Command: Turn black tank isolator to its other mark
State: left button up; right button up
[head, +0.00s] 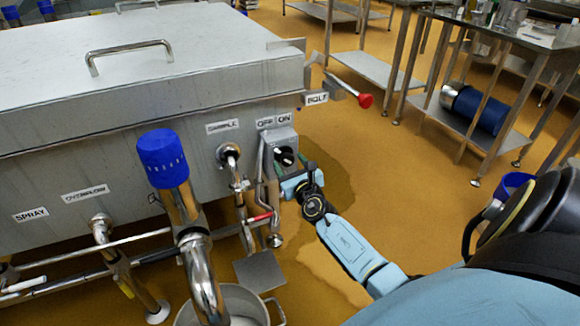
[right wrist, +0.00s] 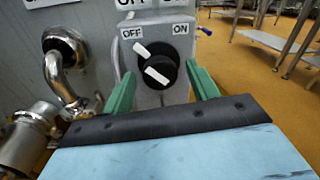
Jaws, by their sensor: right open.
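The black tank isolator (head: 285,155) is a round knob on a grey box at the tank's right front corner. In the right wrist view the knob (right wrist: 160,68) carries white marks slanting up and left, towards the OFF label (right wrist: 132,33). The ON label (right wrist: 180,29) is at upper right. My right gripper (head: 294,172) is in front of the box, partly hiding it in the head view. In the wrist view its green fingers (right wrist: 162,88) are spread, one on each side of the knob, with visible gaps. Contact is not visible. My left gripper is out of view.
The steel tank (head: 170,95) fills the left. A sample pipe (head: 230,155) and a red-handled valve (head: 258,217) are left of the isolator. A red-knobbed bolt (head: 364,100) sticks out above it. A blue-capped pipe (head: 163,160) stands in front.

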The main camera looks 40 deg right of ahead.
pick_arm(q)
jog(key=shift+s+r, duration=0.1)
pick_arm(e)
jog(key=shift+w, duration=0.1)
jog(key=c, duration=1)
